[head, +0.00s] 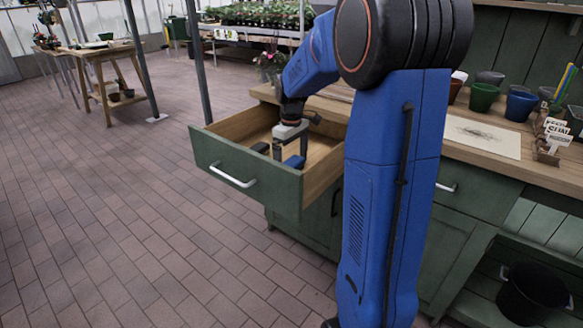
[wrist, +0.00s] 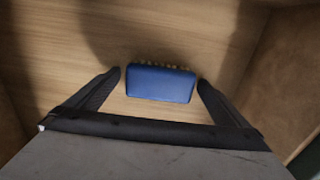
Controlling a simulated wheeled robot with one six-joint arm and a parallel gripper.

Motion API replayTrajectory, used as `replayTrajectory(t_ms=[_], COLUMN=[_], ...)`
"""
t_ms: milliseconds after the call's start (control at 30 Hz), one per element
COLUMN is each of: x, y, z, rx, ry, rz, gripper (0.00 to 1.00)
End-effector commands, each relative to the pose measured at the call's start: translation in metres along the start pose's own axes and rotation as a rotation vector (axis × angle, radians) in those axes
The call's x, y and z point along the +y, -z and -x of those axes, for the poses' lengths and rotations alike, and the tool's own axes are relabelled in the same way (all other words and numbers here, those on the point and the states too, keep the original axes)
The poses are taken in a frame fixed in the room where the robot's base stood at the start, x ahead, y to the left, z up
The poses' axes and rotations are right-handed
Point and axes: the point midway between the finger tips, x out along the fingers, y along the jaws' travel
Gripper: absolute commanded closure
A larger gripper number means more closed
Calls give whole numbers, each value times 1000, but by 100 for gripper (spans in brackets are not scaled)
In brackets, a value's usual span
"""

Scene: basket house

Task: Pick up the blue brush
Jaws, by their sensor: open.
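The blue brush (wrist: 160,83) lies on the wooden floor of the open drawer (wrist: 65,50). Its bristles show along its far edge in the wrist view. My gripper (wrist: 160,86) is open, with one finger on each side of the brush and small gaps at both ends. In the head view the brush (head: 294,161) shows as a small blue block inside the green-fronted drawer (head: 225,170). My gripper (head: 290,145) points down into the drawer there.
The drawer's walls stand close around my gripper. The wooden worktop (head: 440,110) behind holds several pots, a paper sheet (head: 482,135) and labels. A black bucket (head: 532,290) stands low at right. The brick floor at left is clear.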

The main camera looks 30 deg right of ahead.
Motion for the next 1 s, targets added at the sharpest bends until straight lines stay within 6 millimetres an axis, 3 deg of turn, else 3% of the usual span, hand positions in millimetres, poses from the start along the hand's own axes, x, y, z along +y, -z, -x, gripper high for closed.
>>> replayTrajectory(t_ms=[67,100,267,300,667,1000], x=[0,0,0,0,0,0], y=[0,0,0,0,0,1], z=[0,0,0,0,9,67], rx=[0,0,0,0,2,3], ry=[0,0,0,0,-1,-2], rz=[0,0,0,0,0,0], gripper=[0,5,43,46,46,46])
